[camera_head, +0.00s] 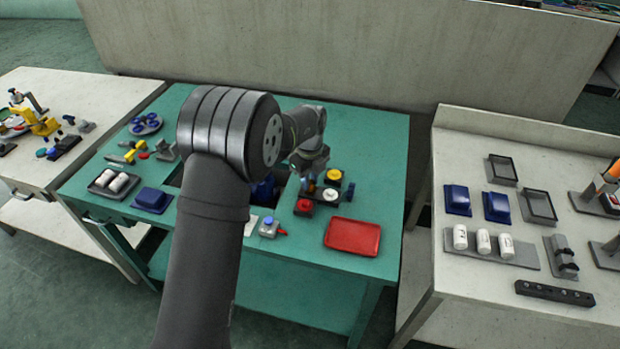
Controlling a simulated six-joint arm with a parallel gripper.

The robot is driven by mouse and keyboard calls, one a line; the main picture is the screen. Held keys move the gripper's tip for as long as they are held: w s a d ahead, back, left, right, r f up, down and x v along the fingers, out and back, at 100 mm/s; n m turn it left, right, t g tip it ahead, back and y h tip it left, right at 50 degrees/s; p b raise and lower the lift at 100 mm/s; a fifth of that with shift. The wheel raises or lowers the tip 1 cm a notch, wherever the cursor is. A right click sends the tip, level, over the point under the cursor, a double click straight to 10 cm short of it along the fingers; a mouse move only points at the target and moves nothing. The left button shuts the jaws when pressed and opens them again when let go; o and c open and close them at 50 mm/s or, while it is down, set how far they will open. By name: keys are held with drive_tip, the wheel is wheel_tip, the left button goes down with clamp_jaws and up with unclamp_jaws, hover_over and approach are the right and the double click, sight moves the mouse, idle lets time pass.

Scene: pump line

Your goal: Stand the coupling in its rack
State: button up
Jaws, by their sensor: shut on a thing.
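My gripper (308,180) is over the green table, just left of a group of dark blocks with coloured round tops. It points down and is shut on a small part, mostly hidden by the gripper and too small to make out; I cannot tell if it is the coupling. The blocks carry a yellow top (333,175), a white top (330,194) and a red top (304,205). A blue part (263,190) sits behind my arm, partly hidden. I cannot tell for sure which thing is the coupling's rack.
A red tray (352,236) lies at the green table's front right. A small grey-blue block (268,227) stands left of it. The right bench has a grey holder (521,255) with white cylinders.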

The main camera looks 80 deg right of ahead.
drive_tip(key=shift+f, duration=0.1)
idle(0.3)
drive_tip(key=o, duration=0.9)
drive_tip(key=shift+o, duration=0.2)
drive_tip(key=shift+r, duration=3)
drive_tip(key=shift+f, duration=3.05)
drive_tip(key=shift+r, duration=0.1)
